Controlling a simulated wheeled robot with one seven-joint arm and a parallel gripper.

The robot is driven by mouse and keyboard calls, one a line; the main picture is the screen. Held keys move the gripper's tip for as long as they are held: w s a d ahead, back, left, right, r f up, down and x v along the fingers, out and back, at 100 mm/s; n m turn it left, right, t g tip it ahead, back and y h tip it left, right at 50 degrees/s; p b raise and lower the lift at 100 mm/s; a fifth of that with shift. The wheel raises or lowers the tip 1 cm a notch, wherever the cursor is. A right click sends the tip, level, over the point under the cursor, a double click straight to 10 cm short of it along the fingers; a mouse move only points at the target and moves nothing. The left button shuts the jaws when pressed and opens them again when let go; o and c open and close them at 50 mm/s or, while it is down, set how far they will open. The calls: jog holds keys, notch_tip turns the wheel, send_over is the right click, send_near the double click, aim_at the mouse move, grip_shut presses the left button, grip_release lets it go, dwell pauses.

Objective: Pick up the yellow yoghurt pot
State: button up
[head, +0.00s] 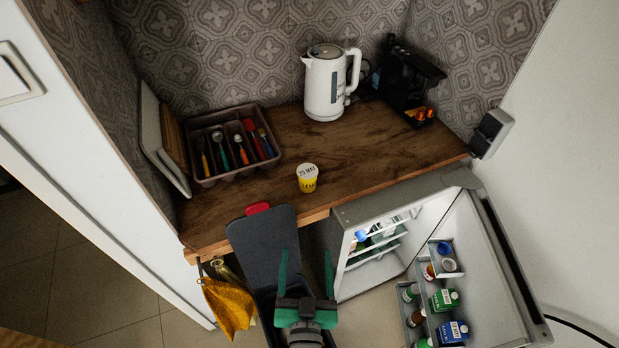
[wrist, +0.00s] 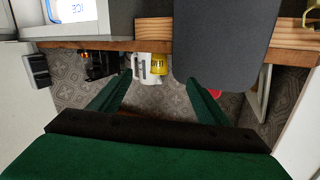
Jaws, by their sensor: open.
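The yellow yoghurt pot (head: 307,183) with a white printed lid stands upright on the wooden counter, near its front edge. It also shows in the wrist view (wrist: 159,66), inverted and partly cut off by the counter edge. My gripper (head: 305,262) has green fingers, spread open and empty. It is in front of the counter, pointing towards it, apart from the pot. In the wrist view the pot lies between and beyond the fingertips (wrist: 157,79).
A dark grey panel (head: 262,238) with a red end crosses the counter edge, left of the pot. The cutlery tray (head: 203,178) is left, the white kettle (head: 324,85) behind, a black coffee machine (head: 408,80) back right. An open fridge (head: 345,213) stands right. Counter right of the pot is clear.

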send_near(308, 176)
jog(key=w+g, duration=0.1)
jog(key=w+n+y, duration=0.1)
jog(key=w, duration=0.1)
jog(key=w+r+n+g, duration=0.1)
jog(key=shift+w+d+r+g+y, duration=0.1)
jog(key=shift+w+d+g+y, duration=0.15)
jog(key=shift+w+g+y, duration=0.05)
jog(key=shift+w+a+n, duration=0.15)
jog(key=shift+a+n, duration=0.05)
jog(key=shift+n, duration=0.1)
jog(key=shift+w+g, duration=0.25)
jog(key=shift+g, duration=0.25)
jog(key=x, duration=0.5)
jog(key=shift+d, duration=0.2)
jog(key=shift+r+x, duration=0.2)
jog(key=shift+x, duration=2.65)
jog(key=shift+c, duration=0.7)
jog(key=c, duration=1.1)
